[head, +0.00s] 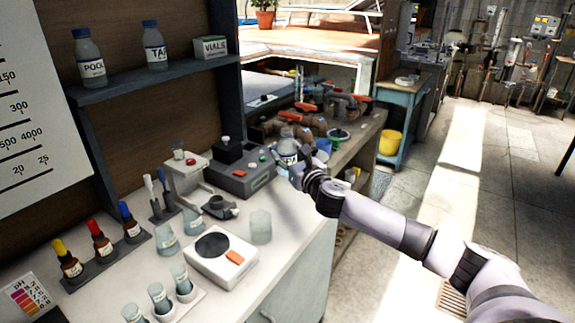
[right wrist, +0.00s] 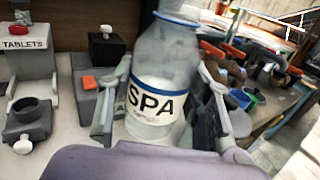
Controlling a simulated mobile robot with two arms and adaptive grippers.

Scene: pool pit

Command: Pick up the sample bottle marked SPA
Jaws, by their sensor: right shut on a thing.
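The sample bottle marked SPA (right wrist: 158,103) is clear with a blue-edged white label and fills the middle of the right wrist view. It stands between the two grey fingers of my right gripper (right wrist: 165,92), which is shut on it. In the head view the bottle (head: 287,148) shows partly behind my right gripper (head: 296,172), just right of a grey device. It looks about upright. I cannot tell whether its base touches the counter. My left gripper is not in view.
Bottles marked POOL (head: 91,68) and TAP (head: 155,52) stand on the shelf above. The grey device (head: 240,172), a white scale (head: 221,258), a clear beaker (head: 261,226) and several dropper bottles crowd the counter. Pipes and orange-handled valves (head: 307,107) lie beyond. The floor to the right is open.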

